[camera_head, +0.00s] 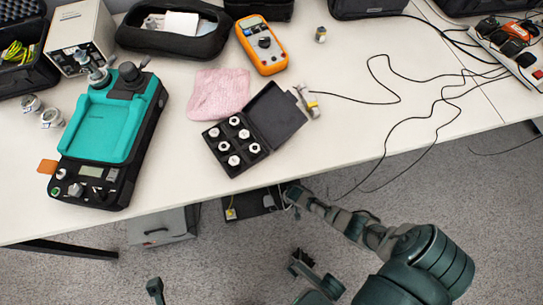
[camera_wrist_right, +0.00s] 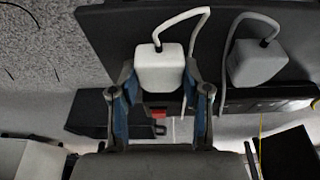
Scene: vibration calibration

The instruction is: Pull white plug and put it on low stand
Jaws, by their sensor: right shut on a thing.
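A white plug (camera_wrist_right: 158,68) with a white cable sits between the fingertips of my right gripper (camera_wrist_right: 160,88) in the right wrist view. The fingers touch its two sides and are shut on it. The plug is in front of a dark slab (camera_wrist_right: 110,30); whether it is still seated in a socket is hidden. In the head view my right gripper (camera_head: 288,196) reaches under the table's front edge, and the plug is too small to make out. I cannot identify the low stand with certainty.
A grey plug (camera_wrist_right: 250,62) with its cable stands close right of the white one. The table (camera_head: 345,140) overhangs my right gripper. A grey box (camera_head: 160,228) and a dark flat object (camera_head: 248,206) are under the table. Carpet (camera_head: 440,180) is open at right.

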